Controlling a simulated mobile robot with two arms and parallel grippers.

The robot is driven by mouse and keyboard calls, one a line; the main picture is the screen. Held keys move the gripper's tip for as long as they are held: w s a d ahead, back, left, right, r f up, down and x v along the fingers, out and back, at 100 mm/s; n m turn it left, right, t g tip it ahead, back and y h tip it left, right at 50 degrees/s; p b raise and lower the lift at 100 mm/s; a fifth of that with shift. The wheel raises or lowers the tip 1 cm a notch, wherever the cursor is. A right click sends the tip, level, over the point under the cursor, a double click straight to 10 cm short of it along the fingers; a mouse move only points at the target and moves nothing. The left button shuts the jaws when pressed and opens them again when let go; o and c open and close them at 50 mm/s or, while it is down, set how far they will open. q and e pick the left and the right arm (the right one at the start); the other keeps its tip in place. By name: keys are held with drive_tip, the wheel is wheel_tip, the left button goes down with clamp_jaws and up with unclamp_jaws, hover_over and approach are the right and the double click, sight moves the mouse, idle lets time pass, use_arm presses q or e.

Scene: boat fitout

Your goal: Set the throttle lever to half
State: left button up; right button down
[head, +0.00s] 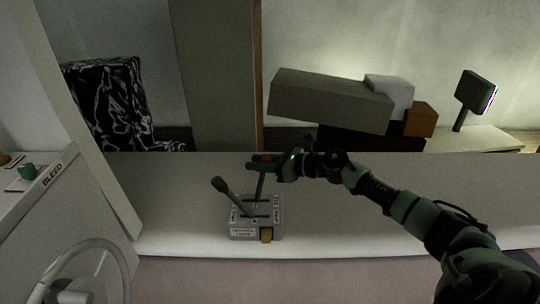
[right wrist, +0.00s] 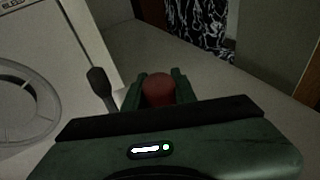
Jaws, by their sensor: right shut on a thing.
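A small grey lever box (head: 243,233) with slots and label plates on top stands on the counter in the head view. Two levers rise from it. The black-knobbed lever (head: 219,185) leans to the left. The red-knobbed lever (head: 260,187) stands closer to upright, and its red knob (right wrist: 158,88) shows between the fingers in the right wrist view. My right gripper (head: 266,163) is shut on this knob, reaching in from the right. The labels are too small to read, so I cannot tell which lever is the throttle. My left gripper is not in view.
A white console with a BLEED label (head: 52,175), a green knob (head: 27,171) and a handwheel (head: 118,262) stands at the left. Grey and brown boxes (head: 330,95) are piled behind the counter (head: 185,215). The counter around the lever box is clear.

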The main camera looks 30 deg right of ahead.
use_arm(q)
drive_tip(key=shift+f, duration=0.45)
use_arm(e)
drive_tip(key=a, duration=0.1)
drive_tip(key=w+a, duration=0.1)
drive_tip(key=shift+w+a+f, duration=0.1)
drive_tip(key=shift+w+a, duration=0.05)
drive_tip(key=shift+a, duration=0.2)
drive_tip(key=c, duration=1.5)
unclamp_jaws()
drive_tip(key=o, duration=0.4)
drive_tip(key=shift+a+f, duration=0.1)
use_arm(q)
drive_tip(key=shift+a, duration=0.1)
use_arm(e)
drive_tip(key=shift+w, duration=0.25)
use_arm(q)
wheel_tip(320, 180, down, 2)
drive_tip(key=b, duration=0.2)
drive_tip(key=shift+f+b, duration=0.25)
drive_tip(key=shift+b, duration=0.1)
use_arm(e)
drive_tip(key=v, duration=0.7)
drive_tip(key=shift+s+d, duration=0.2)
drive_tip(key=shift+s, duration=0.15)
